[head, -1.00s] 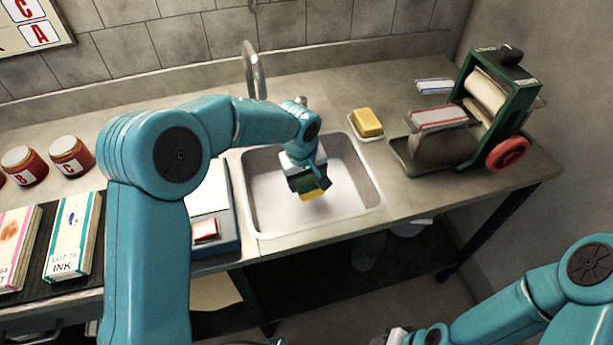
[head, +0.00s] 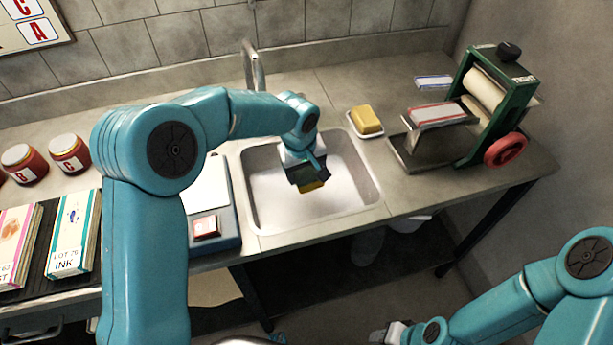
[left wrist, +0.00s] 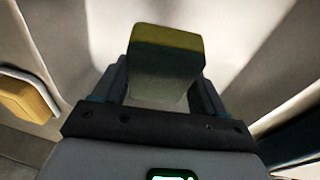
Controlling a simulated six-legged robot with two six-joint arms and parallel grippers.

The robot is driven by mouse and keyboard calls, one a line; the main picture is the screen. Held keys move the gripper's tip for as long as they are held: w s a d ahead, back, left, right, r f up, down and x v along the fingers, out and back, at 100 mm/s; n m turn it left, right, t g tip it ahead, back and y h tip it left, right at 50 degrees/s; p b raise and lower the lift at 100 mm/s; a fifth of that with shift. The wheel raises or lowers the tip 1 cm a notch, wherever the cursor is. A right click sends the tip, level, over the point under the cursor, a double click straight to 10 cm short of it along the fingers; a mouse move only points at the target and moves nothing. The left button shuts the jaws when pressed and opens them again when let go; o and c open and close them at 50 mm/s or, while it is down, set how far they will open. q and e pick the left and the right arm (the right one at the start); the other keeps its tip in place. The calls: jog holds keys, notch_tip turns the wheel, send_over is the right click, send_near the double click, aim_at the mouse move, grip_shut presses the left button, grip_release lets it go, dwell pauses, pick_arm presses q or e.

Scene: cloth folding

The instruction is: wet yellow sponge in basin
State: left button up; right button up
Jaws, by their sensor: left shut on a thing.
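The yellow sponge (head: 313,187) is held in my left gripper (head: 309,180), over the middle of the sink basin (head: 264,205). In the left wrist view the sponge (left wrist: 166,42) sticks out between the fingers, its top yellow and its near face darker. My left gripper (left wrist: 163,85) is shut on it. The fingers hide part of the sponge. I cannot tell whether it touches water or the basin floor. The tip of my right arm, at the bottom edge of the head view, shows too little to judge its gripper (head: 388,334).
A yellow block (head: 366,120) lies on a small dish right of the basin. The tap (head: 254,66) stands behind it. A green roller press (head: 492,105) with a red wheel is at the right. Red jars (head: 70,153) and ink boxes (head: 76,232) stand at the left.

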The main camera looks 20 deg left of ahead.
aim_at(306, 171)
pick_arm(q)
jog(key=shift+r+p, duration=2.2)
jog(key=shift+r, duration=1.7)
notch_tip(306, 171, up, 4)
jog(key=p, duration=0.2)
jog(key=shift+p, duration=0.3)
